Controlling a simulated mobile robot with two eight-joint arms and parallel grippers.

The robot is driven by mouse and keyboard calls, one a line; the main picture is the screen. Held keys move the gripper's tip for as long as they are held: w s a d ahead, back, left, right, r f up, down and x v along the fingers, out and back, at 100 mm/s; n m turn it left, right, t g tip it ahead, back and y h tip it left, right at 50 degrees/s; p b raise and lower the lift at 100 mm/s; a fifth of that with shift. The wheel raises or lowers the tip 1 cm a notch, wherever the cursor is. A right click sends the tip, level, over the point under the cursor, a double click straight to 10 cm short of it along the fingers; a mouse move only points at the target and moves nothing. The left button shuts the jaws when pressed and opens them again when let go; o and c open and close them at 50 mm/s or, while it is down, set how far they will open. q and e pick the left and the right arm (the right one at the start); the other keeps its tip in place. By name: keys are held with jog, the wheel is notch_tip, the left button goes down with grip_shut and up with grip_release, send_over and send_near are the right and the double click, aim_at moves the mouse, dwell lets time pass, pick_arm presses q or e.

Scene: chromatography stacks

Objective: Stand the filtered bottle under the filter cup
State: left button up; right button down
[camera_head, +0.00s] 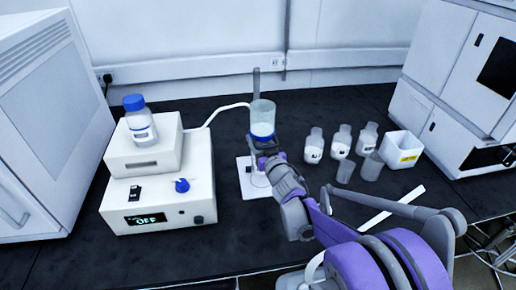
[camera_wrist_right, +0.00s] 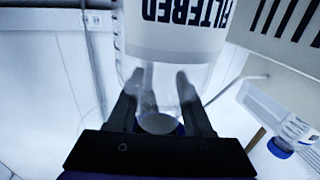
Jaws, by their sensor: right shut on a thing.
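The filter cup (camera_head: 262,118), clear with a blue lower part, is held up on a metal post (camera_head: 256,82) above a white base plate (camera_head: 243,183). My right gripper (camera_wrist_right: 163,82) is shut on the clear bottle labelled FILTERED (camera_wrist_right: 178,45), which fills the top of the wrist view with its lettering upside down. In the head view my right wrist is just below the cup and hides most of the bottle. Clear glass shows low over the plate; I cannot tell whether it touches the plate. My left gripper is out of view.
A pump box (camera_head: 158,200) with an OFF display and blue knob stands left, a blue-capped bottle (camera_head: 139,119) on top. A tube (camera_head: 222,108) runs to the cup. Several labelled bottles (camera_head: 341,141), clear beakers (camera_head: 373,166) and a white bin (camera_head: 402,148) stand right.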

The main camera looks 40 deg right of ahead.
jog(key=shift+f+b, duration=0.55)
jog(key=shift+f, duration=1.05)
jog(key=shift+f, duration=0.15)
jog(key=shift+c, duration=1.5)
grip_release()
jog(key=shift+s+r, duration=0.1)
jog(key=shift+r, duration=0.15)
jog(key=p+v, duration=0.1)
jog(key=v, duration=1.1)
